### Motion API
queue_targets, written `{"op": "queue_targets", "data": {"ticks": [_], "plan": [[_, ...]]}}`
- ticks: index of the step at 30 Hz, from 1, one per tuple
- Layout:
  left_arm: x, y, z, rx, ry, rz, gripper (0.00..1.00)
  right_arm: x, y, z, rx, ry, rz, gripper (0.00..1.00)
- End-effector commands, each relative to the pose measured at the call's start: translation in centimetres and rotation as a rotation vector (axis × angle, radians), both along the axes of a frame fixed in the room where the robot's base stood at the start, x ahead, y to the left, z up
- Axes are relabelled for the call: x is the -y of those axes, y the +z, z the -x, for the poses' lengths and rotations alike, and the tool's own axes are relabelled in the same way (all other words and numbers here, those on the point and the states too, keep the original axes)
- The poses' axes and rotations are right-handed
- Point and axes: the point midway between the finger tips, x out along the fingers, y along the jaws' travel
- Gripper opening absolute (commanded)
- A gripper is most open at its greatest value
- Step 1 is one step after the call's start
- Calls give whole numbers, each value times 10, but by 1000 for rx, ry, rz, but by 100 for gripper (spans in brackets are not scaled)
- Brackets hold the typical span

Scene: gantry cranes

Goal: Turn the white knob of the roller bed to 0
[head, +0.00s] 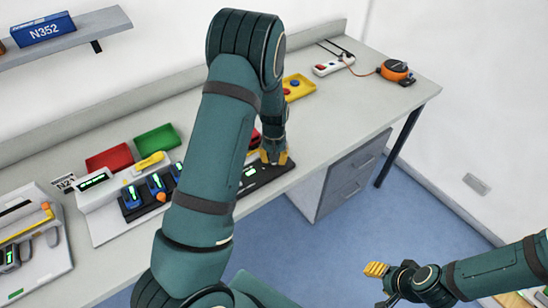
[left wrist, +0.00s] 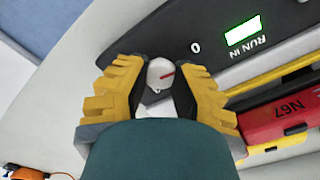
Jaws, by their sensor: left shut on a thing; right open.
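The white knob (left wrist: 160,72) with a red mark shows in the left wrist view, on a dark panel (left wrist: 110,22) of the roller bed. A printed 0 (left wrist: 195,47) lies up and right of the knob; the red mark points right and slightly up, not straight at it. My left gripper (left wrist: 161,82) is shut on the knob, one yellow-and-black finger on each side. In the head view my left gripper (head: 273,158) is over the dark panel (head: 262,178), and the knob is hidden there. My right gripper (head: 376,269) is open and empty, over the blue floor.
A red part (left wrist: 285,122) labelled N67 is close to the right finger. Red (head: 109,158) and green (head: 156,141) trays and a yellow button box (head: 299,88) stand on the bench.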

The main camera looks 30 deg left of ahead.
Motion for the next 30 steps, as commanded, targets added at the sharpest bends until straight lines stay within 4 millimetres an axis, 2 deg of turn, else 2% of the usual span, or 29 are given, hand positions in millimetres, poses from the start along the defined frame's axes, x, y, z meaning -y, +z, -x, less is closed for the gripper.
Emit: {"op": "queue_targets", "data": {"ticks": [1, 3, 13, 17, 30], "plan": [[1, -3, 3, -9, 1, 3, 38, 0, 0, 0, 0, 0, 0, 48], [1, -3, 3, -8, 1, 2, 62, 0, 0, 0, 0, 0, 0, 48], [0, 0, 1, -3, -1, 1, 63, 0, 0, 0, 0, 0, 0, 48], [0, 10, 0, -1, -2, 1, 63, 0, 0, 0, 0, 0, 0, 48], [1, 93, 1, 0, -1, 2, 63, 0, 0, 0, 0, 0, 0, 48]]}}
